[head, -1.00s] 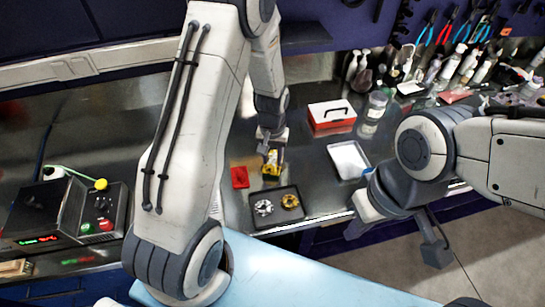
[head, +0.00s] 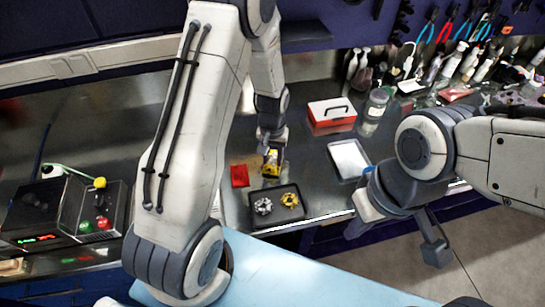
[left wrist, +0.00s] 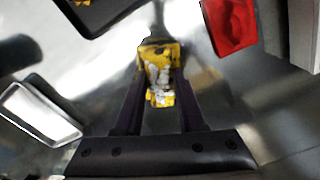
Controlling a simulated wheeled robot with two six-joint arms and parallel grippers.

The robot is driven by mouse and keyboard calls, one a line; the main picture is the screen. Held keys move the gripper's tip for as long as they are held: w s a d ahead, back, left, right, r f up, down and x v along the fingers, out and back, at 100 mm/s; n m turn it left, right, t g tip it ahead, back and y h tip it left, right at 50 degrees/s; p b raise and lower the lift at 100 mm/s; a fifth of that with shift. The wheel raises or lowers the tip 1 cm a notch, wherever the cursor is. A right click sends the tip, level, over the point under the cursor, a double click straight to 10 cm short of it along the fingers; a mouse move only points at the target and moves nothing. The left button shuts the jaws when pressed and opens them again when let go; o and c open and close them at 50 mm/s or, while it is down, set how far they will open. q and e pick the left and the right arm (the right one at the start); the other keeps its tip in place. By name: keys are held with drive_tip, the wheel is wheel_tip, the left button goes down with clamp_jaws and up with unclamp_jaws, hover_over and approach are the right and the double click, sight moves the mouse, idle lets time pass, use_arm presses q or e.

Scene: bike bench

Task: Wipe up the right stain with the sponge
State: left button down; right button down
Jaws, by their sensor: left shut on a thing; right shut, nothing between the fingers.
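My left gripper (head: 271,150) is shut on the yellow sponge (head: 271,164), low over the metal bench top, behind the black tray. In the left wrist view the sponge (left wrist: 160,52) sits between the two dark fingers, with greyish-white patches on its face. I cannot tell for certain whether the sponge touches the bench. I cannot make out either stain clearly; the sponge and gripper cover part of the surface. My right gripper (head: 435,250) is shut and empty, hanging at the right over the floor, away from the bench.
A black tray (head: 252,213) holds a silver and a gold round part. A red piece (head: 239,176) lies left of the sponge. A white tray (head: 349,159), a red-and-white box (head: 331,113) and a jar (head: 375,105) stand to the right. Bottles crowd the back right.

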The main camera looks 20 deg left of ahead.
use_arm(q)
drive_tip(key=shift+f, duration=0.2)
drive_tip(key=shift+a, duration=0.1)
drive_tip(key=shift+s+a, duration=0.4)
drive_tip(key=shift+a, duration=0.1)
drive_tip(key=shift+d, duration=0.1)
drive_tip(key=shift+w+d, duration=0.8)
drive_tip(key=shift+d, duration=0.3)
drive_tip(key=shift+s+a, duration=0.1)
drive_tip(key=shift+a, duration=0.05)
